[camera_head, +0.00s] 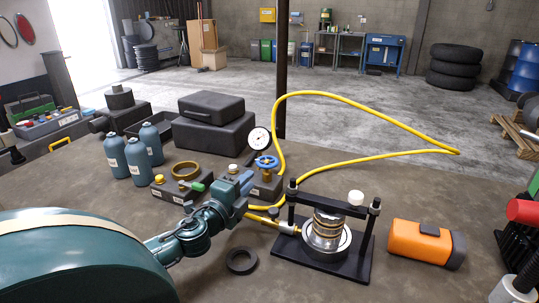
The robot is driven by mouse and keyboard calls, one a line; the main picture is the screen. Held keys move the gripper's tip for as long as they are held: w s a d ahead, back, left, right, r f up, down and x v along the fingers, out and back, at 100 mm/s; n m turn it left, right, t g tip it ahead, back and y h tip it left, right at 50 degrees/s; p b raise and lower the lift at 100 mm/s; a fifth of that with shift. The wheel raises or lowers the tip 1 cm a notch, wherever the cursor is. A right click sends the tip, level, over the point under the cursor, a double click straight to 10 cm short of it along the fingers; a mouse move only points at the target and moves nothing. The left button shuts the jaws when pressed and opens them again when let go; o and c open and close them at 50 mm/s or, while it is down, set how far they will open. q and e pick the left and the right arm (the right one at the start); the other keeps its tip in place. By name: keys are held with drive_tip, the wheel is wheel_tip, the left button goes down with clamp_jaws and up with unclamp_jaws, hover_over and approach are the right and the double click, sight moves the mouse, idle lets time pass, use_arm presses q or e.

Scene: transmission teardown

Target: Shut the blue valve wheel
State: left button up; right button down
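The blue valve wheel (266,162) sits on top of a dark block (268,184) near the middle of the workbench. A round white pressure gauge (259,140) stands just behind it, and a yellow hose (330,97) runs close by on its right. My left gripper (246,182) reaches in from the lower left, just left of and slightly in front of the wheel. Its fingers overlap the block in the picture; I cannot tell whether they touch the wheel or how far apart they are. My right gripper is not in view.
A black press frame (325,258) holding a stack of metal rings stands right of my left gripper. An orange case (425,242) lies farther right. A black ring (241,261) lies in front. Grey-blue bottles (116,154) and black cases (212,122) stand behind, left.

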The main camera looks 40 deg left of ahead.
sight(273, 157)
use_arm(q)
drive_tip(key=p+x, duration=0.2)
drive_tip(key=x, duration=1)
drive_tip(key=shift+w, duration=0.4)
drive_tip(key=shift+c, duration=0.5)
clamp_jaws()
